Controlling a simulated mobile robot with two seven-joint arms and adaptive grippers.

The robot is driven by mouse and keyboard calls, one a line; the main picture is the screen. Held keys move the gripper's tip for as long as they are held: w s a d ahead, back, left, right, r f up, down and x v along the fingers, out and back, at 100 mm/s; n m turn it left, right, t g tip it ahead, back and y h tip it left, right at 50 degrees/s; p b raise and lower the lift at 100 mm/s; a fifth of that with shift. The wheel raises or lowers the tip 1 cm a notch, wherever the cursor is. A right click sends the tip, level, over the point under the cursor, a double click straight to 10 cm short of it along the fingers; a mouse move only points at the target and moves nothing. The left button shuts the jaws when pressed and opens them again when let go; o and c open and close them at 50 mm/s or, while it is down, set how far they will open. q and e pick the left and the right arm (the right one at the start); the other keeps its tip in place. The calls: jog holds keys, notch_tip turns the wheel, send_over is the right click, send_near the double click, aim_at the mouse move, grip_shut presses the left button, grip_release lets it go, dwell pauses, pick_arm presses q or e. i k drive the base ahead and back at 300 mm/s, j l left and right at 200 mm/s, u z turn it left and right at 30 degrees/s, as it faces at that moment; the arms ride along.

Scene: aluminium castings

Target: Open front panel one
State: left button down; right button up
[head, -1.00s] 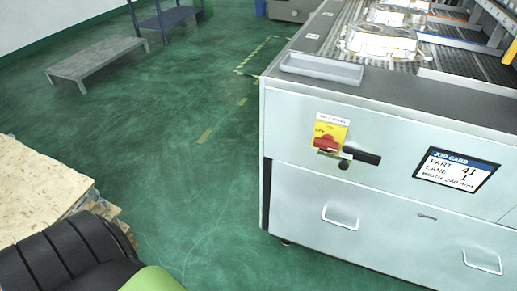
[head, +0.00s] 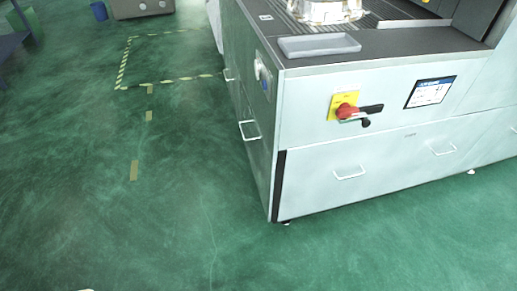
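A pale grey machine cabinet fills the right of the head view. Its lower front panel (head: 310,187) is closed and has two white bar handles, a nearer one (head: 350,173) and one farther right (head: 444,149). I see no label telling which panel is number one. Above it are a red rotary switch (head: 346,111) on a yellow plate, a black handle (head: 371,109) beside it, and a job card screen (head: 430,92). Neither of my grippers is in view.
A grey tray (head: 319,46) lies on the cabinet top, with a shiny casting (head: 325,10) behind it. The green floor (head: 120,220) is clear in front and left. Yellow-black tape marks a floor area beyond. A blue bin (head: 99,11) stands far back.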

aim_at(263, 170)
jog(key=i+j+z, duration=0.2)
jog(key=j, duration=0.15)
jog(key=i+j+z, duration=0.9)
jog(key=i+j, duration=0.2)
jog(key=j, duration=0.15)
